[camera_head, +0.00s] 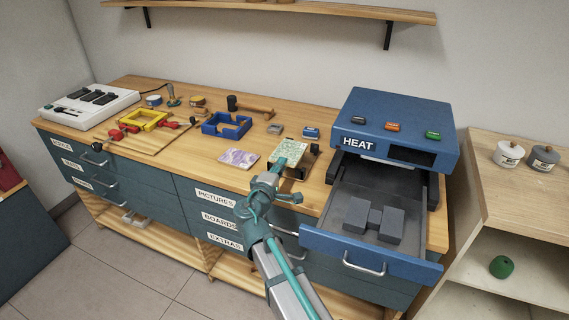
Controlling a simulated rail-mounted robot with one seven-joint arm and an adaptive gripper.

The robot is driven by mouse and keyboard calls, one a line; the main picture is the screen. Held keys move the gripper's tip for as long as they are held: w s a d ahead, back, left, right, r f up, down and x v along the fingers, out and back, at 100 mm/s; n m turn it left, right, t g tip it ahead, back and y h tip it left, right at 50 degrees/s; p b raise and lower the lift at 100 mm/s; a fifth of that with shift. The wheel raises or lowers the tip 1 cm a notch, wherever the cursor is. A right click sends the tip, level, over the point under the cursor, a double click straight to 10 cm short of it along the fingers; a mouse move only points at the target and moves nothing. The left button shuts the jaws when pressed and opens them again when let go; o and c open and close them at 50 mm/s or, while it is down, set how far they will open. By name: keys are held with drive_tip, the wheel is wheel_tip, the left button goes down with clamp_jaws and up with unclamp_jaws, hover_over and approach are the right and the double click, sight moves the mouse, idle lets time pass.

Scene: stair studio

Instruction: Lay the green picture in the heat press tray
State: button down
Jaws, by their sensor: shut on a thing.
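The green picture (290,150) is a small pale green sheet above the bench front, left of the heat press. My gripper (281,164) reaches it from below and is shut on its lower edge. The fingertips are small and partly hidden by my wrist. The heat press (393,127) is a blue box labelled HEAT at the right end of the bench. Its grey tray (346,228) is pulled out toward the front, with two dark grey blocks (374,219) in it. The tray is right of my gripper.
A purple picture (239,158) lies flat on the bench left of the green one. A blue frame (227,125), a yellow frame (143,119) and a wooden-handled mallet (250,105) lie further back. A dark holder (311,157) stands close right of my gripper. The open tray juts past the bench.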

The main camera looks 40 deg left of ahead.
drive_tip(key=s+d+r, duration=0.2)
drive_tip(key=s+r, duration=0.1)
drive_tip(key=s, duration=0.5)
drive_tip(key=shift+s+d, duration=0.15)
drive_tip(key=shift+d, duration=0.1)
drive_tip(key=shift+r, duration=0.1)
